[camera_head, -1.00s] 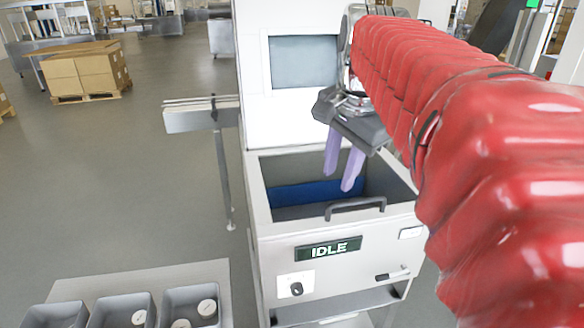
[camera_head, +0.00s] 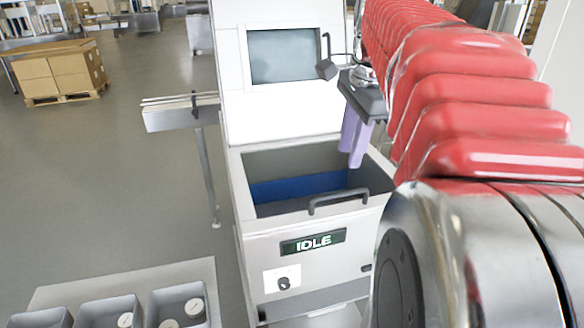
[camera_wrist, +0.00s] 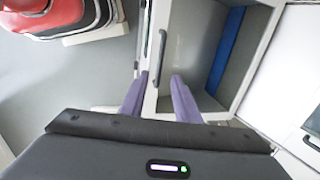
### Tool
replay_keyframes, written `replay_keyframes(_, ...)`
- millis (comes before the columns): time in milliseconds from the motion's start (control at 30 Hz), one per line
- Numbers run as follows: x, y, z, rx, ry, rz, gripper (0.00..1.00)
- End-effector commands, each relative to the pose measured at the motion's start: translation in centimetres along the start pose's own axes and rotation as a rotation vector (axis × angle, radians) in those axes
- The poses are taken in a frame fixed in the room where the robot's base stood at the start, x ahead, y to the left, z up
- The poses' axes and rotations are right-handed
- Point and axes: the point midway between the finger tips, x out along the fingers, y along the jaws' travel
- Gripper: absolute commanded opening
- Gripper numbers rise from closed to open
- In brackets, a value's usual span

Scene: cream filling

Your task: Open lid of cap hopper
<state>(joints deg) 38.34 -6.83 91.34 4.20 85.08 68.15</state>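The cap hopper is a white machine with a bin-like top (camera_head: 235,190), and the grey and blue inside of the bin shows. A dark bar handle (camera_head: 338,200) runs along its front edge; the handle also shows in the wrist view (camera_wrist: 162,52). I see no opaque lid over the bin; whether a clear lid covers it I cannot tell. My gripper (camera_head: 352,158) has two purple fingers pointing down, behind and to the right of the handle in the head view. The handle is not touched.
An IDLE display (camera_head: 313,242) and a knob (camera_head: 284,283) are on the front panel. A conveyor end (camera_head: 180,113) stands at the left. Grey bins (camera_head: 110,312) stand at the lower left. My red arm blocks the right side.

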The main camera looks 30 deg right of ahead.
Motion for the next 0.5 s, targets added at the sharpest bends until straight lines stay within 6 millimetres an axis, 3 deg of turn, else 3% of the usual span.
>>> replay_keyframes(500, 8.0, 0.0, 0.1, -0.002, -0.001, 0.003, 0.29)
